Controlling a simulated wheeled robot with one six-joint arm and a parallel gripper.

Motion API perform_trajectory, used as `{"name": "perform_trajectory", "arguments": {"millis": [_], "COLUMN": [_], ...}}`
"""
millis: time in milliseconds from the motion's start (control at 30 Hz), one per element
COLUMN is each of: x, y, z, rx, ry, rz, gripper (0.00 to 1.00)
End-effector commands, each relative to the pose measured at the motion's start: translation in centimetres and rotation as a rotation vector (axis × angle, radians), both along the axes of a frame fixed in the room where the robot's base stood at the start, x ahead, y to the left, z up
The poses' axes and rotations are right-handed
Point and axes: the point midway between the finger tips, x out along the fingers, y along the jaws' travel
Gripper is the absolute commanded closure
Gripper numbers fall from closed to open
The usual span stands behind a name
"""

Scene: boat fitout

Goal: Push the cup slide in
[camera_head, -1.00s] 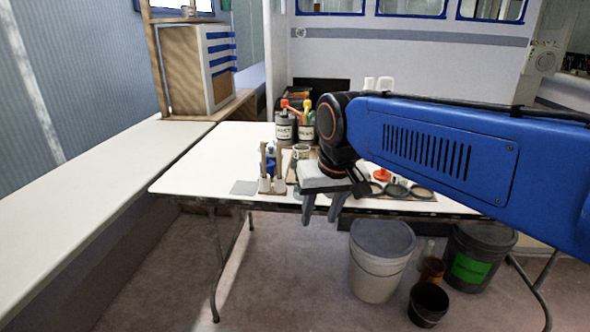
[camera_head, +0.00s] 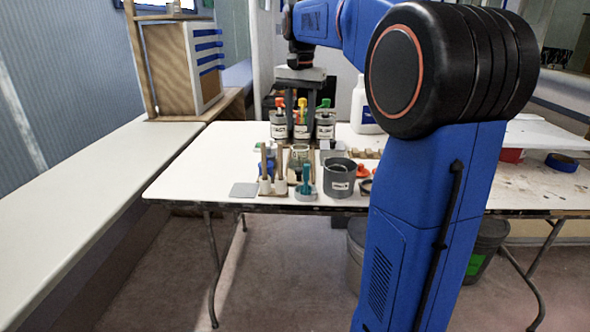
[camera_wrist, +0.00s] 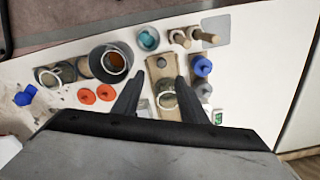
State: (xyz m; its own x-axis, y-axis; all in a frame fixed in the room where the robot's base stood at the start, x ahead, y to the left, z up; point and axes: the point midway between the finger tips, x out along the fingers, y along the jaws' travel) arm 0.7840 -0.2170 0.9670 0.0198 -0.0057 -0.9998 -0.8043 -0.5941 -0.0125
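I take the cup slide to be the narrow wooden board (camera_wrist: 154,72) in the wrist view, carrying a grey knob (camera_wrist: 161,62) and a glass-like cup (camera_wrist: 166,97). The cup also shows in the head view (camera_head: 298,156), among other items near the table's front. My gripper (camera_wrist: 159,80) points down with its two dark fingers apart, one on each side of the board in the picture. In the head view my gripper (camera_head: 299,98) hangs over the back of the table, by the labelled cans. Nothing shows between the fingers at their height. Contact cannot be told.
Labelled cans (camera_head: 279,126) with coloured tools stand behind the cup. A dark grey pot (camera_head: 340,177), a teal-handled item (camera_head: 306,182) and upright wooden-handled brushes (camera_head: 264,168) stand close by. Orange discs (camera_wrist: 87,96) lie beside the board. The table's left part (camera_head: 195,170) is clear.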

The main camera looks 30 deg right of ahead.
Motion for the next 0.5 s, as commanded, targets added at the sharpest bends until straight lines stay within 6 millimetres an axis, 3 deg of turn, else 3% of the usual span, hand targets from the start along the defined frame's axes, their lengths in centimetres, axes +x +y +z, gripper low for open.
{"name": "perform_trajectory", "arguments": {"millis": [267,500], "x": [1.5,1.4], "y": [-1.4,-1.3], "z": [0.0,-2.9], "rx": [0.007,0.007], "ry": [0.022,0.023], "rz": [-0.054,-0.053], "gripper": [0.61,0.61]}}
